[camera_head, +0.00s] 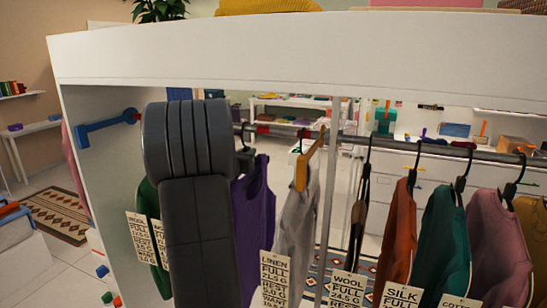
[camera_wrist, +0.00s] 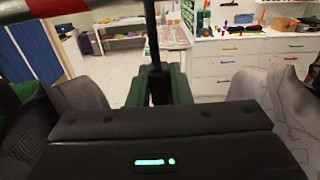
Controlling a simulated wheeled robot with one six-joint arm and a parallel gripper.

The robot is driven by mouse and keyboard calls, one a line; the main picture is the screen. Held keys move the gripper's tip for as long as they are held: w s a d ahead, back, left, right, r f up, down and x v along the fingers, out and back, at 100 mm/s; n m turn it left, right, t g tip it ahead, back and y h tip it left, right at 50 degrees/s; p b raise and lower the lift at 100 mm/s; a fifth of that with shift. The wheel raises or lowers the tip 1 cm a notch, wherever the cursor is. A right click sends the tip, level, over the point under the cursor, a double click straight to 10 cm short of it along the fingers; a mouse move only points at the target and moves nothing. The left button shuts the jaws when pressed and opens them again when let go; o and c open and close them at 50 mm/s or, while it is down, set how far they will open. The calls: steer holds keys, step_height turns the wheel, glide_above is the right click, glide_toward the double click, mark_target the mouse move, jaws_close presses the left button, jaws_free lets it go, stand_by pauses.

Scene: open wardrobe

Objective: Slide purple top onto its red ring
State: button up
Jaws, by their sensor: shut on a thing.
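The purple top (camera_head: 254,208) hangs below the rail in the head view, just right of my arm, beside the grey linen top (camera_head: 296,225). It is not clearly seen in the wrist view. A red band (camera_wrist: 46,66) on a pale bar shows at the upper left of the wrist view; it may be the red ring. My gripper (camera_wrist: 158,88) is shut on a dark hanger stem (camera_wrist: 156,48), with dark green pieces on both sides. I cannot tell which garment the held stem belongs to.
The rail (camera_head: 430,148) crosses the wardrobe. Orange (camera_head: 397,245), teal (camera_head: 441,240) and mauve (camera_head: 497,250) garments hang right of an upright post. A green garment (camera_head: 150,205) hangs left of my arm. The white top panel (camera_head: 300,50) spans above.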

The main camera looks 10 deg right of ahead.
steer(key=w+a, duration=0.3)
steer(key=a, duration=0.2)
steer(key=shift+w, duration=0.25)
steer(key=o, duration=0.9)
steer(key=shift+s, duration=0.1)
steer(key=shift+f, duration=0.1)
steer(key=b+v, duration=0.4)
steer(key=v, duration=0.9)
steer(key=shift+s+a, duration=0.25)
steer(key=shift+s, duration=0.1)
steer(key=shift+w, duration=0.1)
